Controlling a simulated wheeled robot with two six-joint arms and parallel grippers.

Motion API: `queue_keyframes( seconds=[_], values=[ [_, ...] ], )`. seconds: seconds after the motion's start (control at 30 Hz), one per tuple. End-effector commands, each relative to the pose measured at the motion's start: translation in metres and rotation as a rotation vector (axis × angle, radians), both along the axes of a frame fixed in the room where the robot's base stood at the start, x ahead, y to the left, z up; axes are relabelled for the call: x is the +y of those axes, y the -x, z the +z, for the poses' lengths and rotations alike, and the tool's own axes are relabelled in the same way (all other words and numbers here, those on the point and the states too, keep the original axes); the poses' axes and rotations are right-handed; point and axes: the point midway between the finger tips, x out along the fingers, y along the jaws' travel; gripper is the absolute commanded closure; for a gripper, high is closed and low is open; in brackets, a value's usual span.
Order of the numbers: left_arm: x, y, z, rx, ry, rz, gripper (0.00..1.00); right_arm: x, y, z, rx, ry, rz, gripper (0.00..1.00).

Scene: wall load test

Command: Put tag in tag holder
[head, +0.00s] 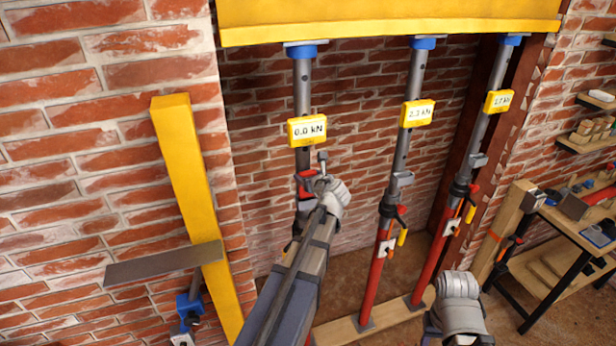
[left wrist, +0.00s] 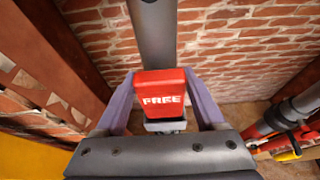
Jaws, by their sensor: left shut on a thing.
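In the left wrist view a red tag (left wrist: 162,88) with white lettering that reads FREE sits between the two fingers of my left gripper (left wrist: 160,80). The gripper is shut on it. A grey bracket-like piece (left wrist: 165,125) shows just below the tag; I cannot tell whether the tag touches it. In the head view my left gripper (head: 307,183) is at the left prop (head: 302,90), below its yellow display reading 0.0 kN. The arm hides much of the prop there. The tag holder cannot be made out clearly. My right wrist shows at the lower right; its fingers do not.
The middle prop (head: 375,275) and right prop (head: 437,257) stand close by on a wooden sill, with yellow displays. A yellow beam (head: 390,18) lies above them. A yellow post (head: 190,170) leans at the left. A workbench (head: 560,225) stands at the right.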

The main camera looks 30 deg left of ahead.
Motion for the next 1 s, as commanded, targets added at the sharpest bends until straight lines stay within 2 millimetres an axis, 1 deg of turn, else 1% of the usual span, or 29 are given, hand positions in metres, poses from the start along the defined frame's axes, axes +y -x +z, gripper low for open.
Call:
queue_keyframes(
  seconds=[0.4,1.0],
  values=[
    [0.0,0.0,-0.013,0.0,0.0,0.0,1.0,0.0,0.0,-0.013,0.0,0.0,0.0,0.5],
    [0.0,0.0,-0.014,0.0,0.0,0.0,1.0,0.0,0.0,-0.015,0.0,0.0,0.0,0.5]
  ],
)
